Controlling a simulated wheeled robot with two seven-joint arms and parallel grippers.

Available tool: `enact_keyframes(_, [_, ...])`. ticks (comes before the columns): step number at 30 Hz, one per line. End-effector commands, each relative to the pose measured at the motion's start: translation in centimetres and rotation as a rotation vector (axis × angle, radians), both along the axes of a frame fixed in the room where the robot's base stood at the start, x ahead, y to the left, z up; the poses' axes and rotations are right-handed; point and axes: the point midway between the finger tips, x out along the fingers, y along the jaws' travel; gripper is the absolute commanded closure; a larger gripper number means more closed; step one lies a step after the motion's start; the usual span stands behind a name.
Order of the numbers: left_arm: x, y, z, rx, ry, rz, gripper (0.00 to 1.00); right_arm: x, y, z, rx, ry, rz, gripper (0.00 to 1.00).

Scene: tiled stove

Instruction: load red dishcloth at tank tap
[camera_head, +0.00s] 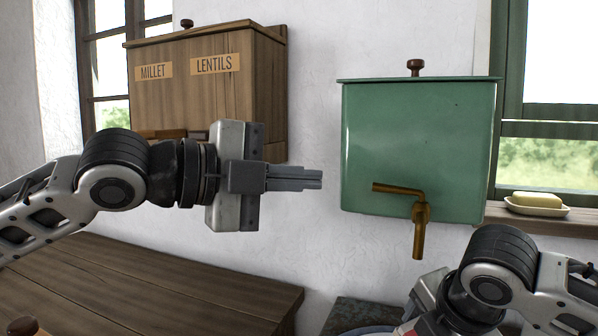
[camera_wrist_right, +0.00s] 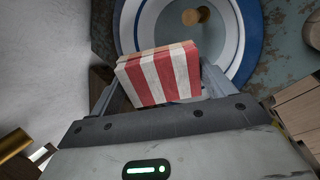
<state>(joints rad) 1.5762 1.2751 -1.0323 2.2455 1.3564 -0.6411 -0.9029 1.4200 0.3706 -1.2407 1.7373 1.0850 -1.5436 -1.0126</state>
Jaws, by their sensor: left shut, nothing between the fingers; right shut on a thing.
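The green tank (camera_head: 418,140) hangs on the white wall in the head view. Its brass tap (camera_head: 419,225) has a lever pointing left and a spout pointing down. My right gripper (camera_wrist_right: 160,82) is shut on a folded red-and-white striped dishcloth (camera_wrist_right: 160,76). In the head view this gripper is low, below and near the tap, with its fingers mostly cut off by the bottom edge. My left gripper (camera_head: 320,180) is shut and empty, level and left of the tap lever, apart from it.
A blue-rimmed white basin (camera_wrist_right: 243,45) lies beyond the cloth in the right wrist view. A wooden bin labelled millet and lentils (camera_head: 205,85) hangs at left above a wooden worktop (camera_head: 150,280). A soap dish (camera_head: 537,208) sits on the right sill.

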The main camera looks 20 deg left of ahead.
Motion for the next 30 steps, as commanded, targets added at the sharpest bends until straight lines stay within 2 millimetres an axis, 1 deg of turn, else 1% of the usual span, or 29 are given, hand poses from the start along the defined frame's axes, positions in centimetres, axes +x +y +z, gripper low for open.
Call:
enact_keyframes(21, [0.0,0.0,2.1,0.000,0.000,0.000,1.00,-5.2,-2.3,0.1,0.001,-0.001,0.000,0.37])
enact_keyframes(30, [0.0,0.0,2.2,0.000,0.000,0.000,1.00,-5.6,-2.5,0.0,0.001,-0.001,-0.002,0.37])
